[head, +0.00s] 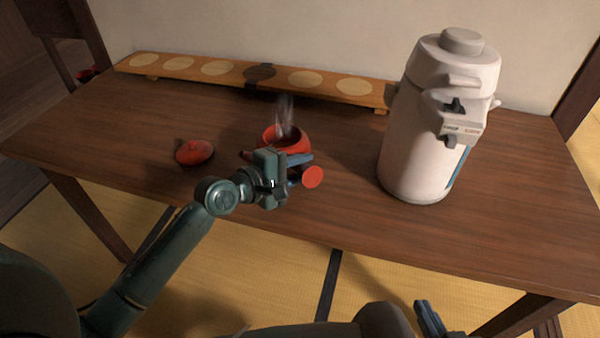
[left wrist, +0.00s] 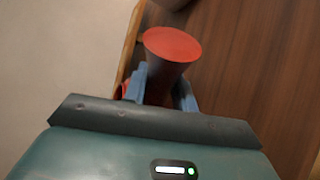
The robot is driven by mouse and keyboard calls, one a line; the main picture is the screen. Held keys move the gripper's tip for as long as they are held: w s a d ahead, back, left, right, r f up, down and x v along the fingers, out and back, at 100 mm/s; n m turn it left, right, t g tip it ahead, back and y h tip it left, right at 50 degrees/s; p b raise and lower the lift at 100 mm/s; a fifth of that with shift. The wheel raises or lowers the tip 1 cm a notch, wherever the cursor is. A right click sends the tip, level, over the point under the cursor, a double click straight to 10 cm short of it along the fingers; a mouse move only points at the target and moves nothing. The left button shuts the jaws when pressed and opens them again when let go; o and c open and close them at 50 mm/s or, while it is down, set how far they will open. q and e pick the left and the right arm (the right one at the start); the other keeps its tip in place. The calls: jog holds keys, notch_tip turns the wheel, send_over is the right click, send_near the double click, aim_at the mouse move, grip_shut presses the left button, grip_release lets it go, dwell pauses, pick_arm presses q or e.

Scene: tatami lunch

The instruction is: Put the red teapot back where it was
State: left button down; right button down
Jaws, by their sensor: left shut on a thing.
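The red teapot (head: 284,139) is open at the top, and steam rises from it. Its straight side handle (head: 313,177) points toward me and ends in a flat red disc. My left gripper (head: 298,172) is shut on this handle; in the left wrist view the handle (left wrist: 172,45) sits between the two blue fingers (left wrist: 160,88). I cannot tell whether the pot touches the table or hangs just above it. The red lid (head: 194,151) lies on the table to the left of the pot. My right gripper (head: 428,318) shows only partly at the bottom edge, apart from everything.
A large white hot-water dispenser (head: 436,120) stands on the wooden table (head: 130,125), right of the teapot. A long wooden board (head: 225,83) with several pale round marks and one dark one runs along the back by the wall. The table's front and left are clear.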

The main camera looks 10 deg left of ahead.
pick_arm(q)
jog(key=shift+f, duration=0.15)
pick_arm(e)
jog(key=shift+s+r, duration=0.1)
jog(key=shift+s, duration=0.1)
pick_arm(q)
jog(key=shift+f, duration=0.1)
jog(key=c, duration=1.1)
grip_release()
jog(key=shift+f, duration=0.1)
jog(key=p+v, duration=0.1)
jog(key=v, duration=1)
jog(key=shift+s, duration=0.15)
jog(key=shift+s+a+r, duration=0.2)
jog(key=shift+s+r, duration=0.1)
pick_arm(e)
jog(key=shift+w+a+f, duration=0.15)
jog(key=shift+f, duration=0.1)
